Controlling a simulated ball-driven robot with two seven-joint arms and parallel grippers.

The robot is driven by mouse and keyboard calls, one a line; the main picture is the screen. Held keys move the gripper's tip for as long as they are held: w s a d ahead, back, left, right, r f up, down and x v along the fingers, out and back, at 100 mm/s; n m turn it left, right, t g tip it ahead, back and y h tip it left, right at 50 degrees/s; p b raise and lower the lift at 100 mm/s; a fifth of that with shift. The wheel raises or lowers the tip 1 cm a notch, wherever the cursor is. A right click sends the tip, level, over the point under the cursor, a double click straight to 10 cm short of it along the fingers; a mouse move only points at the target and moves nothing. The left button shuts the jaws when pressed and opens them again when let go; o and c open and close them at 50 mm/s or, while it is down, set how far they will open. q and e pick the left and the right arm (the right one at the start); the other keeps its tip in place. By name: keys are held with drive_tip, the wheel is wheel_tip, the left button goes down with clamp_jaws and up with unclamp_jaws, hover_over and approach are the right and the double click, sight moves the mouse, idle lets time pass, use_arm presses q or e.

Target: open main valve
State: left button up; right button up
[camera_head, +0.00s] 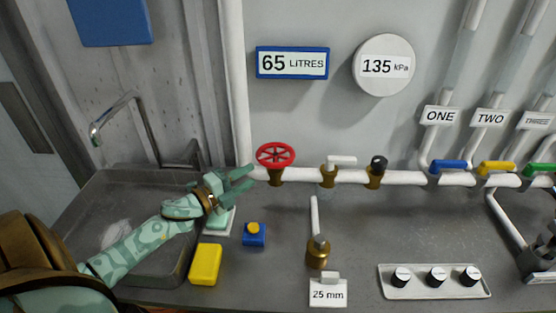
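A red handwheel valve (275,155) with a brass body sits on the white horizontal pipe (400,177) against the back wall. No label on it names it the main valve. My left gripper (246,180) comes in from the left, just left of and slightly below the red wheel. Its two green fingers are apart with nothing visible between them. The fingertips seem not to touch the wheel. My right gripper is not in view.
Blue (448,166), yellow (496,168) and green (538,169) handles sit along the pipe to the right. A yellow block (205,265), a blue button box (253,235) and a brass fitting (318,253) stand on the counter. A sink (75,240) lies left.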

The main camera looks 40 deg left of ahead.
sight(278, 157)
use_arm(q)
drive_tip(key=x, duration=1.1)
drive_tip(key=shift+w, duration=0.35)
clamp_jaws()
